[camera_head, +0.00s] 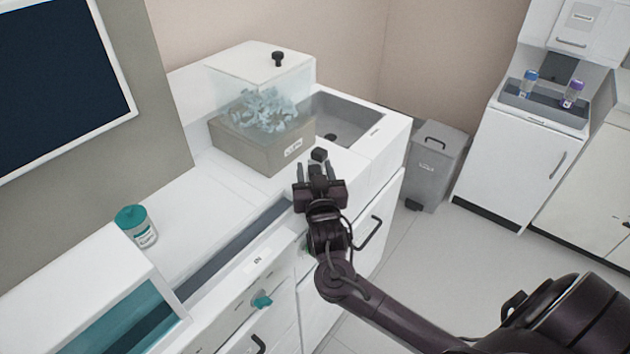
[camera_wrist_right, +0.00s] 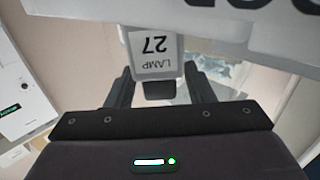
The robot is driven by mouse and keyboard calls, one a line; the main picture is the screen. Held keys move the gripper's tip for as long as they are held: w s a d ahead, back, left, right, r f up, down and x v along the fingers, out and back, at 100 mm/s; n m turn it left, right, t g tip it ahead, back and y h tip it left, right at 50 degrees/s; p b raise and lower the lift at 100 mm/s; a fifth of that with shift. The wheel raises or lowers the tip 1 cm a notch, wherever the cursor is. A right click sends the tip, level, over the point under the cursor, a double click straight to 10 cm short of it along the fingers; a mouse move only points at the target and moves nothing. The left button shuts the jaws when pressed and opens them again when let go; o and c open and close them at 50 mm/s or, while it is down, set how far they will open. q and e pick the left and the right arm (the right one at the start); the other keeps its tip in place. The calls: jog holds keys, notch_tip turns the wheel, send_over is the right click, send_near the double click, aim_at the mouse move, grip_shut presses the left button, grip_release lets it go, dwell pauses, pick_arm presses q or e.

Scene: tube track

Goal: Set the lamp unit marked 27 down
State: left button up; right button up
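The lamp unit marked 27 shows in the right wrist view (camera_wrist_right: 156,52) with a white label, upside down there, reading LAMP 27. In the head view it is a small dark block (camera_head: 319,155) at the tips of my right gripper (camera_head: 318,172). The right fingers, also in the wrist view (camera_wrist_right: 160,88), lie close along both sides of the unit and appear shut on it. The unit is over the white counter (camera_head: 345,165), in front of the grey-beige box; I cannot tell whether it touches the counter. My left gripper is not in view.
A beige box (camera_head: 255,150) with a clear hood holds pale blue crumpled items. A teal-lidded jar (camera_head: 136,228) stands on the left counter. A grey bin (camera_head: 437,165) stands on the floor. An open slot (camera_head: 235,240) runs along the counter front.

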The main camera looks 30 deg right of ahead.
grip_shut()
notch_tip(320, 180, up, 20)
jog(key=n+y, duration=0.1)
jog(key=y, duration=0.1)
send_over(315, 169)
jog(key=s+a, duration=0.4)
jog(key=s, duration=0.2)
notch_tip(315, 169, down, 12)
jog(key=s+a+f+n+y, duration=0.1)
jog(key=s+a+f+y, duration=0.1)
jog(key=s, duration=0.4)
jog(key=s+a+f+n+t+y, duration=0.1)
jog(key=s+a+f+n+y, duration=0.1)
jog(key=s+a+f, duration=0.3)
jog(key=shift+s+f+n+y, duration=0.3)
jog(key=shift+s+f+y, duration=0.2)
jog(key=shift+s+f, duration=0.2)
